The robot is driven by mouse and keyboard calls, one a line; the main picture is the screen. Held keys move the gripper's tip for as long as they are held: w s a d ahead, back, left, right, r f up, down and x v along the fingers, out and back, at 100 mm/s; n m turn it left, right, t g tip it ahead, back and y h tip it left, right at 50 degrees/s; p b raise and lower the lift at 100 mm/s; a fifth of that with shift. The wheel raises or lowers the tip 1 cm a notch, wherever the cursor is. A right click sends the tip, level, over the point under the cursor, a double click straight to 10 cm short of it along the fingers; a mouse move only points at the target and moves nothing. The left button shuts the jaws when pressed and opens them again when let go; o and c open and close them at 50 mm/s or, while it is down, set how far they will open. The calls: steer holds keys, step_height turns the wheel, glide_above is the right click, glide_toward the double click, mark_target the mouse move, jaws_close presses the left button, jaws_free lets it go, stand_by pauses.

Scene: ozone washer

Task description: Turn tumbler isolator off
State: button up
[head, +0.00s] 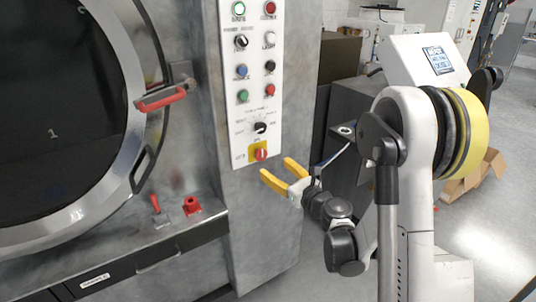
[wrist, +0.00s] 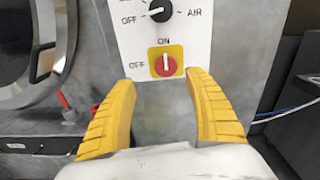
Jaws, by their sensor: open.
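The tumbler isolator is a red rotary knob on a yellow square plate (head: 260,152), low on the white control panel. In the wrist view the isolator (wrist: 166,65) shows a pale grip standing upright, towards the ON label above; OFF is at its left. My gripper (head: 277,168) has two yellow fingers, open and empty. In the head view it is below and right of the isolator. In the wrist view my gripper (wrist: 160,79) has its fingertips on either side, just below the isolator; they look apart from it.
A black selector knob (wrist: 160,11) marked OFF and AIR is just above the isolator. The panel (head: 252,60) carries several buttons. A round door with a red handle (head: 160,97) is at left. A red lever (head: 155,204) and red fitting (head: 191,206) stand on the ledge below.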

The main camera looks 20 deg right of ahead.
mark_target(262, 154)
steer(key=shift+m+t, duration=0.3)
steer(key=shift+m, duration=0.3)
steer(key=x, duration=0.3)
steer(key=b+x, duration=0.1)
steer(key=x, duration=0.3)
steer(key=d+x, duration=0.1)
steer(key=x, duration=0.2)
steer(key=shift+w+f+b, duration=0.3)
steer(key=shift+w+b, duration=0.05)
steer(key=shift+w, duration=0.1)
steer(key=c, duration=1.2)
